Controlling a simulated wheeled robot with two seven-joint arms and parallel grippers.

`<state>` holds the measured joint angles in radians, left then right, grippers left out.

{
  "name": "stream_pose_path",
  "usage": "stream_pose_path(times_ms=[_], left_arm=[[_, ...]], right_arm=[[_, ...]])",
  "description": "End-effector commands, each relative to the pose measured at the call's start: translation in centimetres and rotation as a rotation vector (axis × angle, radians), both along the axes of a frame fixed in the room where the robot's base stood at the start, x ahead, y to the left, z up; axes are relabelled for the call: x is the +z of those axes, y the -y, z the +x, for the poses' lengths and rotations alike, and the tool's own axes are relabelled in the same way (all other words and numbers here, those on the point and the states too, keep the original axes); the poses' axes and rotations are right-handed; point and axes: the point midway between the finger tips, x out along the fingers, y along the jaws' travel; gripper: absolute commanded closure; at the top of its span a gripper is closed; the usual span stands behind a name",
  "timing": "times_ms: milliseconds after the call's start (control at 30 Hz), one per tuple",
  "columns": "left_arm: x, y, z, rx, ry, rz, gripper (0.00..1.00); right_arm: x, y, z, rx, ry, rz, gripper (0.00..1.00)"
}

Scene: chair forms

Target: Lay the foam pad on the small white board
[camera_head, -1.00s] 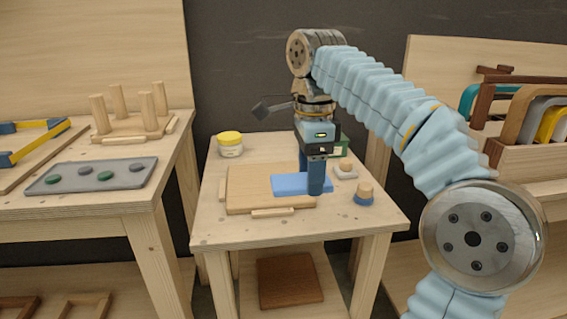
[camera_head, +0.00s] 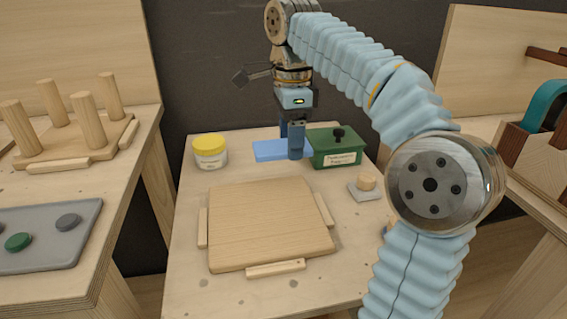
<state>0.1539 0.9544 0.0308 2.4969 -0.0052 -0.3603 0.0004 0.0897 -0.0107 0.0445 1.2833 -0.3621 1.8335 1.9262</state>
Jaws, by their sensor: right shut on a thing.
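The blue foam pad (camera_head: 268,150) is a flat slab at the back of the small table. My right gripper (camera_head: 293,150) points down and is shut on the pad near its right end. I cannot tell whether the pad touches the tabletop or hangs just above it. A square pale wooden board (camera_head: 270,225) lies bare in front of the pad, with small wooden strips along its left, right and front edges. No plainly white board shows. My left gripper is not in view.
A yellow-lidded jar (camera_head: 210,151) stands left of the pad. A green box (camera_head: 337,150) with a black knob stands right of it. A wooden knob on a grey base (camera_head: 365,187) sits right of the board. My right arm hides the table's right side.

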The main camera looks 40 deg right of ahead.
Motion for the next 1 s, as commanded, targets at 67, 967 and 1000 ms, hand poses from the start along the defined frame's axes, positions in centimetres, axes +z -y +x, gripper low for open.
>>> stream_pose_path(times_ms=[67,967,1000], left_arm=[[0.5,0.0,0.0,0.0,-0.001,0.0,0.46],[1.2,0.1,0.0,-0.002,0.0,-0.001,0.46],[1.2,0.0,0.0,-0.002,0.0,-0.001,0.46]], right_arm=[[-0.9,1.4,1.7,-0.004,-0.005,0.001,0.66],[-12.1,7.4,9.2,-0.001,-0.001,0.0,0.66],[-12.1,7.4,9.2,0.0,-0.001,0.0,0.66]])
